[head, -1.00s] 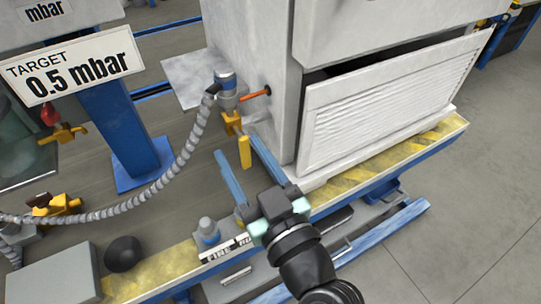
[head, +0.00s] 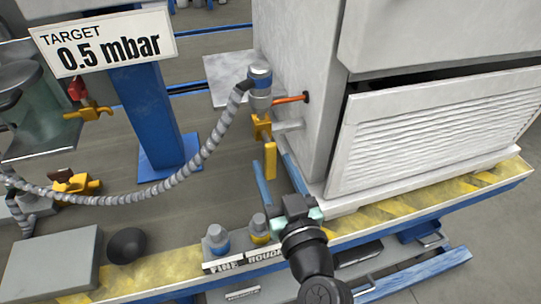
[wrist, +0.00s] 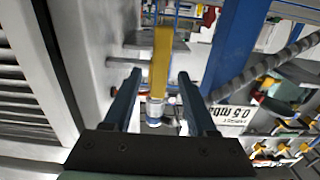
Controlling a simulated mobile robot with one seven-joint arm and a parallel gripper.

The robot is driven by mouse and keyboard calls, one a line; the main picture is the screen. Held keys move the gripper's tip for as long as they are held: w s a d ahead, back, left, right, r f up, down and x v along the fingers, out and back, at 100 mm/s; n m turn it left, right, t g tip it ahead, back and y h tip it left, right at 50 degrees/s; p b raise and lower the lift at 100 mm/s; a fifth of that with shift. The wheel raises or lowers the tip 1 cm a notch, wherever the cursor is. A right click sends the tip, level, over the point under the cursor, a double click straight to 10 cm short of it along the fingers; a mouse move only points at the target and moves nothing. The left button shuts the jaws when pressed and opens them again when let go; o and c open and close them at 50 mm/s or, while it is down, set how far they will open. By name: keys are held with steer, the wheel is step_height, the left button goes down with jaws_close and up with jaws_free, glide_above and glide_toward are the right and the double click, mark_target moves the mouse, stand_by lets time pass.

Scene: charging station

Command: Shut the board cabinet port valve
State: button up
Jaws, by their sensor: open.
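The board cabinet port valve (head: 262,127) is a yellow fitting on a short stub from the cabinet's left side, under a grey and blue gauge head. Its yellow lever (head: 270,160) hangs straight down. My gripper (head: 273,170) is open, its two blue fingers pointing toward the lever. In the wrist view the lever (wrist: 161,60) appears as a yellow bar between the open fingertips (wrist: 160,76), with gaps on both sides. I cannot tell whether the lever is within the fingers' depth or just beyond it.
The white cabinet (head: 300,50) stands close to the right of the fingers, with a tilted louvred panel (head: 430,130). A ribbed hose (head: 190,165) runs left from the gauge head. Two knobs (head: 216,240) and a black ball (head: 127,245) sit on the front ledge. An orange rod (head: 290,99) projects above the valve.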

mark_target(271, 162)
steer(key=shift+x, duration=1.5)
jaws_close()
stand_by(0.4)
